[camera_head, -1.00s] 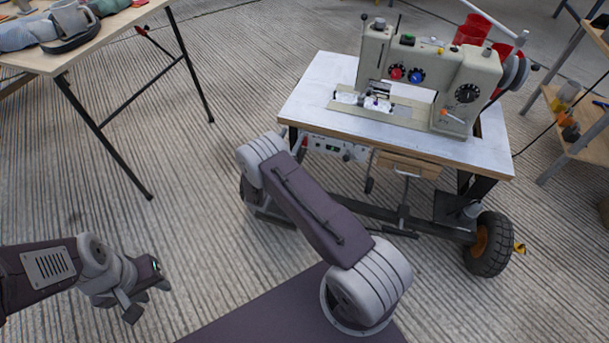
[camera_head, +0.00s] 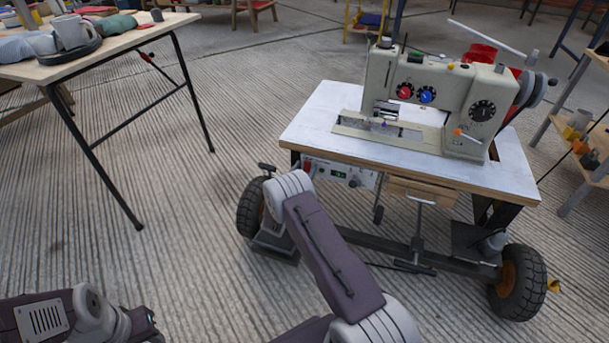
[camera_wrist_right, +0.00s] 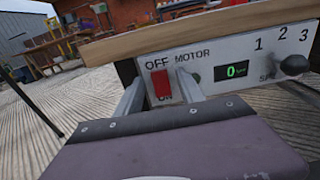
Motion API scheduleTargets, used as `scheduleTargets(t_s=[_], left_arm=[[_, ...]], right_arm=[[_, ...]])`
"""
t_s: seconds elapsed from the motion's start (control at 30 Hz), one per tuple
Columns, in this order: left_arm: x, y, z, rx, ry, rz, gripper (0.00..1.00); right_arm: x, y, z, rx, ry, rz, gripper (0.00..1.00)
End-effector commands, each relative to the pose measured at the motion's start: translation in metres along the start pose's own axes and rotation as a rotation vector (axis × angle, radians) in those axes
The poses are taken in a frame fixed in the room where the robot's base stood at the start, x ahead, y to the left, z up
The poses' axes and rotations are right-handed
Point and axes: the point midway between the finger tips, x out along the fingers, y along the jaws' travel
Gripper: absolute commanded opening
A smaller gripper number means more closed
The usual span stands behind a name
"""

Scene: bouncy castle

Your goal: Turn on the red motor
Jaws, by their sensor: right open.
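The red motor switch (camera_wrist_right: 161,84) is a red rocker on the white control panel (camera_wrist_right: 215,78), with OFF above it, ON below it and MOTOR beside it. A green display (camera_wrist_right: 231,71) on the panel reads 0. In the right wrist view my right gripper (camera_wrist_right: 158,90) is open, its two grey fingers on either side of the switch; contact cannot be told. In the head view my right gripper (camera_head: 303,168) is at the panel's left end under the sewing table and is partly hidden by my wrist. My left gripper (camera_head: 148,325) is at the bottom left, away from the table and partly cut off.
The sewing machine (camera_head: 440,105) stands on the wheeled table (camera_head: 310,135), whose wooden edge (camera_wrist_right: 190,30) runs just above the panel. A black knob (camera_wrist_right: 293,64) is at the panel's right. Another table (camera_head: 110,47) is at the left. Bare floor lies between them.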

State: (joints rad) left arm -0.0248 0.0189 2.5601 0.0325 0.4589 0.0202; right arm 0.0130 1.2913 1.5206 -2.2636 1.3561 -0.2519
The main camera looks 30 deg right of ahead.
Motion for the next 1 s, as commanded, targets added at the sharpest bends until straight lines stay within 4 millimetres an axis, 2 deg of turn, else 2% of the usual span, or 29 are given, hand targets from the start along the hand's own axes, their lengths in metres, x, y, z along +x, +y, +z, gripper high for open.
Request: scheduleTargets(t_s=[0.2,0.23,0.3,0.4,0.53,0.63,0.8,1.0], left_arm=[[0.0,0.0,0.0,0.0,0.0,0.0,0.36],[0.0,0.0,0.0,0.0,0.0,0.0,0.36],[0.0,0.0,0.0,0.0,0.0,0.0,0.36],[0.0,0.0,0.0,0.0,0.0,0.0,0.36],[0.003,0.0,0.0,0.0,0.0,0.0,0.36],[0.023,-0.001,0.002,0.0,0.0,0.0,0.36],[0.047,-0.001,0.005,0.0,0.0,0.0,0.36],[0.048,-0.001,0.005,0.0,0.0,0.0,0.36]], right_arm=[[0.001,0.0,0.001,0.0,0.0,0.0,0.45],[0.001,0.0,0.001,0.0,0.0,0.0,0.43],[0.001,0.0,0.001,0.0,0.0,0.0,0.23],[0.001,0.0,0.001,0.0,0.0,0.0,0.0],[0.001,0.0,-0.002,0.0,-0.008,0.0,0.0],[0.0,0.0,-0.013,-0.002,-0.086,-0.001,0.0],[0.0,0.0,-0.015,0.0,-0.247,-0.001,0.0],[-0.001,0.0,-0.009,0.0,-0.296,0.0,0.0]])
